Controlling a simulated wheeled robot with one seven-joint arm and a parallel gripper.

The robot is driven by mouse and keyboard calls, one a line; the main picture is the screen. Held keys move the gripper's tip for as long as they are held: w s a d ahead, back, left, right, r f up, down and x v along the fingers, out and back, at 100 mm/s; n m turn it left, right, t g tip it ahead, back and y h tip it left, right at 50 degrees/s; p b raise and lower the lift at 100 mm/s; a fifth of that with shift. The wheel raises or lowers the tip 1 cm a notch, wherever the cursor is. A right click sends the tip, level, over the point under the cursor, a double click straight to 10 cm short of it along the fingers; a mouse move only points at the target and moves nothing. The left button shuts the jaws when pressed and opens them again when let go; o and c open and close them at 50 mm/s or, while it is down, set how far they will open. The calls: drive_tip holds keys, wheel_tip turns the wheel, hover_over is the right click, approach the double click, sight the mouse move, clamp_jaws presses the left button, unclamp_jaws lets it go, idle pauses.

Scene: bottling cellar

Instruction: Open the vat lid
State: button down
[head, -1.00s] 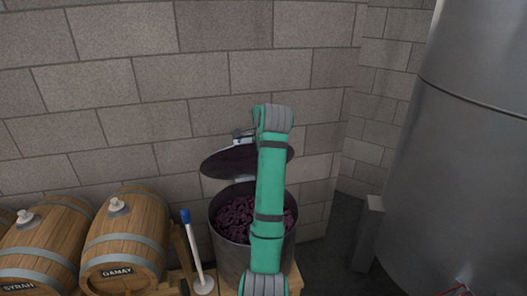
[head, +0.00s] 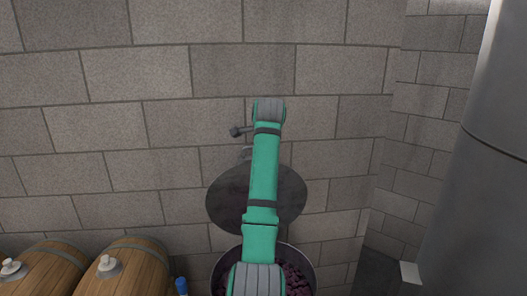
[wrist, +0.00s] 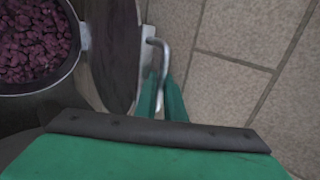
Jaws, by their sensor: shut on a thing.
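The vat lid (head: 228,199), a dark round disc, stands steeply tilted above the back of the vat, its face towards the head camera. The open vat (head: 219,271) holds dark purple grapes (head: 296,280); in the wrist view they show at the upper left (wrist: 35,40). The lid's metal handle (wrist: 158,46) sticks out beside the lid (wrist: 116,45). My gripper (wrist: 161,92) is shut on this handle, its green fingers on either side. In the head view my arm covers part of the lid and vat.
A block wall (head: 150,120) rises close behind the lid. Two wooden barrels (head: 146,267) lie at the lower left, and a blue-tipped thing (head: 181,286) stands between them and the vat. A large steel tank (head: 470,210) fills the right side.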

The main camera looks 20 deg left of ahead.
drive_tip(key=shift+w+a, duration=0.1)
drive_tip(key=shift+a, duration=0.2)
drive_tip(key=c, duration=1.8)
unclamp_jaws()
drive_tip(key=shift+c, duration=0.2)
drive_tip(key=shift+d+f, duration=0.2)
drive_tip(key=shift+d, duration=0.1)
drive_tip(key=v, duration=1.1)
drive_tip(key=shift+a+r, duration=0.2)
drive_tip(key=shift+r, duration=0.1)
